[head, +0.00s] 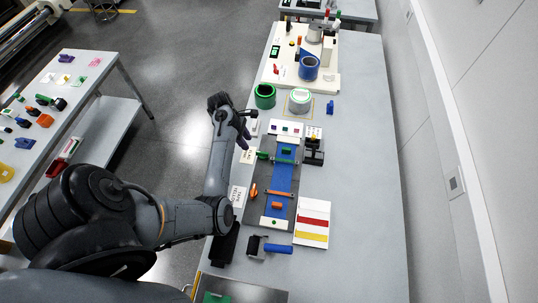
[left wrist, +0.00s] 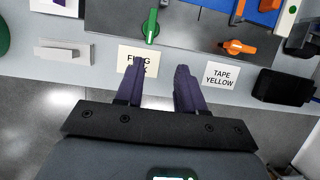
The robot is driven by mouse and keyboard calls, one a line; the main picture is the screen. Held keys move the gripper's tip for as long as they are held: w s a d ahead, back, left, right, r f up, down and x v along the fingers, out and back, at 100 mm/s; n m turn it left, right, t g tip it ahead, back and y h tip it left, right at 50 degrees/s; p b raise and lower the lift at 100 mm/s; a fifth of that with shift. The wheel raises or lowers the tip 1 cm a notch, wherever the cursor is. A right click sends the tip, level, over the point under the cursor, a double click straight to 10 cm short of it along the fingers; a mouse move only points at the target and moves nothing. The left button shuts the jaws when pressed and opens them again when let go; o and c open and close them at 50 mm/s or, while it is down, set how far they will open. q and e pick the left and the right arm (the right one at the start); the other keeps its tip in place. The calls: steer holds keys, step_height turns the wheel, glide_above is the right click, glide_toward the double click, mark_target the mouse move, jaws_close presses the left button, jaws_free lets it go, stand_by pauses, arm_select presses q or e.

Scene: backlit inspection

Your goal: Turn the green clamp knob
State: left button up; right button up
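The green clamp knob (head: 263,155) sits at the left edge of the dark grey fixture plate (head: 265,177), beside the blue strip. In the left wrist view the green knob (left wrist: 151,26) is upright in the picture, beyond my fingertips and a little left of centre. My left gripper (head: 243,142) hangs near the table's left edge, just left of the knob. Its two purple fingers (left wrist: 158,70) are apart with nothing between them, and a visible gap separates them from the knob. My right gripper is not in view.
An orange knob (left wrist: 237,47) is to the right on the same plate. White label cards, one reading TAPE YELLOW (left wrist: 222,76), lie along the edge. A black block (left wrist: 286,87) and a pale handle-like piece (left wrist: 62,51) flank them. The table's right side (head: 362,200) is clear.

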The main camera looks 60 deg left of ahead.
mark_target(262, 152)
arm_select(q)
steer(key=shift+t, duration=0.3)
steer(key=x, duration=0.3)
steer(key=w+x, duration=0.1)
steer(key=x, duration=0.2)
steer(key=w+x, duration=0.1)
steer(key=x, duration=0.3)
steer(key=shift+w+r, duration=0.1)
steer(key=shift+r, duration=0.15)
jaws_close()
